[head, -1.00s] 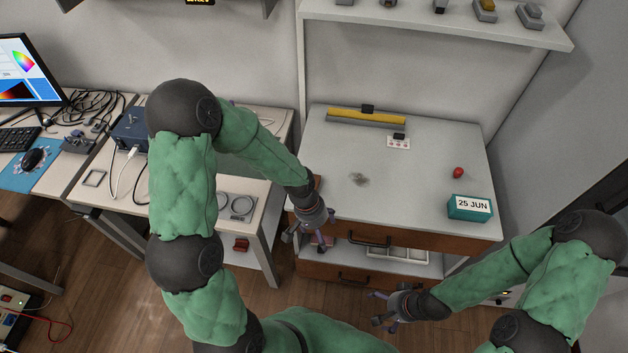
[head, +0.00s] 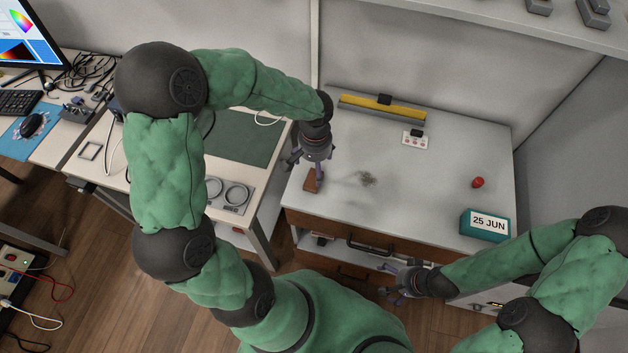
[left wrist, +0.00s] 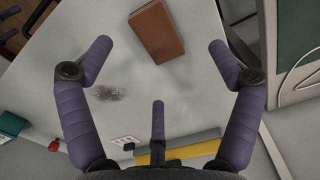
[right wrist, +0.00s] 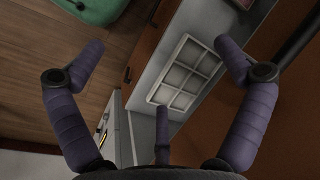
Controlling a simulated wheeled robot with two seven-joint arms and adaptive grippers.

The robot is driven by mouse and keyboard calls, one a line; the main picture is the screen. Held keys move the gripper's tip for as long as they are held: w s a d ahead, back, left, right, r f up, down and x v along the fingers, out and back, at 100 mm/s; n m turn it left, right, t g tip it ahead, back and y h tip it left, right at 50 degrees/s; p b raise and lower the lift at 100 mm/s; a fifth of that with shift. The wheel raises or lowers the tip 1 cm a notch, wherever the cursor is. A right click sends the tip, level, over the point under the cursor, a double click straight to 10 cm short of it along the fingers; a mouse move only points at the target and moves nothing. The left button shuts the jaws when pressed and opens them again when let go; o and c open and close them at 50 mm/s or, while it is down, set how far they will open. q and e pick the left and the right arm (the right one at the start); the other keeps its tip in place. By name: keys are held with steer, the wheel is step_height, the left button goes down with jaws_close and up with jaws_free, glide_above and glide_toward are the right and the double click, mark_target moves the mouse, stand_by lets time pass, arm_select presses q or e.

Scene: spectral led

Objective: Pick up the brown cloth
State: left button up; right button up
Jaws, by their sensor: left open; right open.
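The brown cloth (head: 312,181) lies folded into a flat rectangle at the left front of the grey cabinet top (head: 410,190). It also shows in the left wrist view (left wrist: 157,30), beyond the fingertips and between their lines. My left gripper (head: 308,160) is open and empty above the cabinet top, over the far side of the cloth; it hides part of the cloth in the head view. In the left wrist view no finger touches the cloth. My right gripper (head: 392,284) is open and empty in front of the cabinet's drawers.
A dark smudge (head: 366,179) marks the cabinet top. A red ball-like thing (head: 478,182) and a teal date block (head: 485,225) stand at the right, a yellow-and-grey bar (head: 382,108) at the back. A desk (head: 255,205) adjoins on the left. The middle is clear.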

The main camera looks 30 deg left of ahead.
mark_target(313, 181)
arm_select(q)
steer(key=f, duration=0.1)
steer(key=f+b, duration=0.1)
steer(key=f, duration=0.1)
steer(key=d+f+b, duration=0.1)
steer(key=f, duration=0.1)
steer(key=shift+s+f, duration=0.2)
steer(key=shift+s, duration=0.15)
steer(key=shift+f, duration=0.3)
steer(key=shift+r, duration=0.1)
steer(key=c, duration=0.9)
